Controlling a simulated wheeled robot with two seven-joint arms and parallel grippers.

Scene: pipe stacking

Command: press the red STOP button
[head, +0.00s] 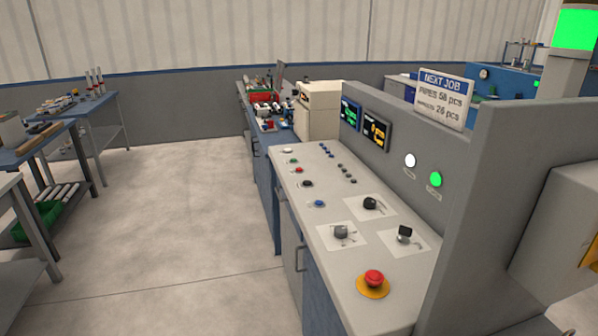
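The red STOP button (374,278) is a round mushroom-shaped knob on a yellow disc (373,291). It sits near the front end of the light grey console top (350,275), low in the head view and right of centre. Nothing touches it or covers it. Neither of my grippers shows in the head view.
Knobs on white plates (341,232), (405,234) and small buttons (319,204) lie farther along the console. A grey upright panel (465,190) with lit screens, a white lamp and a green lamp (436,179) rises at right. Open floor (185,220) lies left.

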